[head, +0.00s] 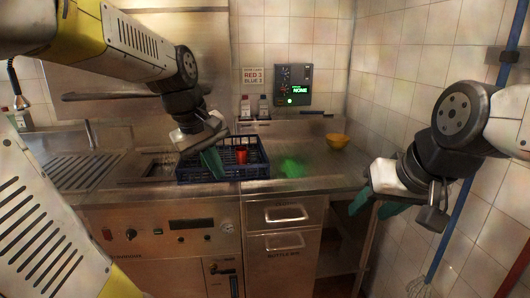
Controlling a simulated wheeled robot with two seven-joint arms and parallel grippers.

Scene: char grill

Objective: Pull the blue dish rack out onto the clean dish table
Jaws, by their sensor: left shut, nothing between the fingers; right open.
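The blue dish rack (253,170) stands on the steel counter in the middle of the head view, with a red cup (241,156) inside it. My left gripper (212,162), with green fingers, is shut and empty at the rack's left part, overlapping it in the picture; I cannot tell whether it touches the rack. The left arm hides part of the rack's back left. My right gripper (372,203) is open and empty at the right, in front of the counter's right end. The clean dish table (318,178) is the bare steel surface right of the rack, with a green glow on it.
A control panel (293,85) reads NONE. A blue pole (460,190) stands at the right.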

